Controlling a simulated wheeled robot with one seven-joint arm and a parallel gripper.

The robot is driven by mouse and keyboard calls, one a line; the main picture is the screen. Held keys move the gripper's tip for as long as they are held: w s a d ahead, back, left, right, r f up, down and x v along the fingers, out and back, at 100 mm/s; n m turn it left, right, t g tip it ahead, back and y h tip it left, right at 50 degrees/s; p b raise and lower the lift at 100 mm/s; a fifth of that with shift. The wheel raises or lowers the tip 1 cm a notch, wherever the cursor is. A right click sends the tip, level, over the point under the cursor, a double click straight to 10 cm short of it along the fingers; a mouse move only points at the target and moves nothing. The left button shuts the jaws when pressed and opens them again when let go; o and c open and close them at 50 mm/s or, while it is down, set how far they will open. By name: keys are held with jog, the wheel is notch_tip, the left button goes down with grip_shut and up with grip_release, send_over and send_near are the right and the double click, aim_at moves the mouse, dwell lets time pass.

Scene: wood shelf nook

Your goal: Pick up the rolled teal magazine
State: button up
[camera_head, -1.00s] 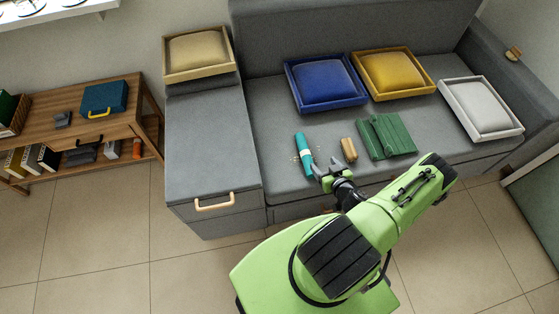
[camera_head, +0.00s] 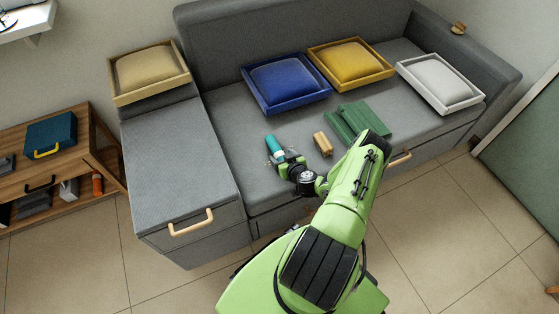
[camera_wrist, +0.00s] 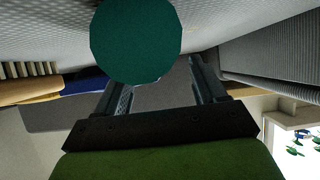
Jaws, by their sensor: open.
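The rolled teal magazine (camera_head: 273,144) lies on the grey sofa seat, left of a small tan wooden item. It has a pale band near its lower part, and my gripper partly hides its near end. In the wrist view its round dark teal end (camera_wrist: 136,42) is large and close, in front of my fingers and toward the left one. My gripper (camera_head: 284,162) is open at the near end of the magazine. Both fingers show in the wrist view (camera_wrist: 160,80) with a clear gap between them. I cannot tell whether they touch it.
Blue (camera_head: 287,83), yellow (camera_head: 350,63) and white (camera_head: 440,83) cushion trays stand behind. A grey drawer unit (camera_head: 175,165) stands left.

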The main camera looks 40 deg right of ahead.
jog(key=shift+w+d+f, duration=0.15)
jog(key=shift+w+f, duration=0.1)
jog(key=shift+w, duration=0.25)
jog(key=shift+r, duration=0.1)
jog(key=c, duration=1.1)
